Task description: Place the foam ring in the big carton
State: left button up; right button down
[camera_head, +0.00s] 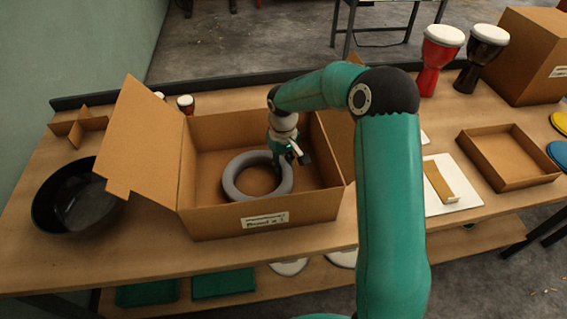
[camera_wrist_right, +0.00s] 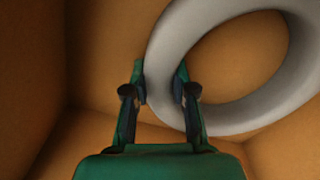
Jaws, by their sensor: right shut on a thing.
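The grey foam ring (camera_head: 234,182) is inside the open big carton (camera_head: 215,222) in the head view. My right gripper (camera_head: 288,166) reaches down into the carton and is shut on the right side of the ring. In the right wrist view, the ring (camera_wrist_right: 215,20) passes between the two fingers of the gripper (camera_wrist_right: 160,92), with brown cardboard walls around it. I cannot tell whether the ring touches the carton floor. My left gripper is not in view.
The carton's left flap (camera_head: 145,140) stands open. A black bowl (camera_head: 75,197) is left of it. A shallow cardboard tray (camera_head: 507,158), red drum (camera_head: 437,58), black drum (camera_head: 481,57) and tall closed box (camera_head: 525,55) stand to the right.

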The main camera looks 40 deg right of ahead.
jog(key=c, duration=1)
grip_release()
jog(key=shift+o, duration=0.2)
notch_tip(320, 180, up, 12)
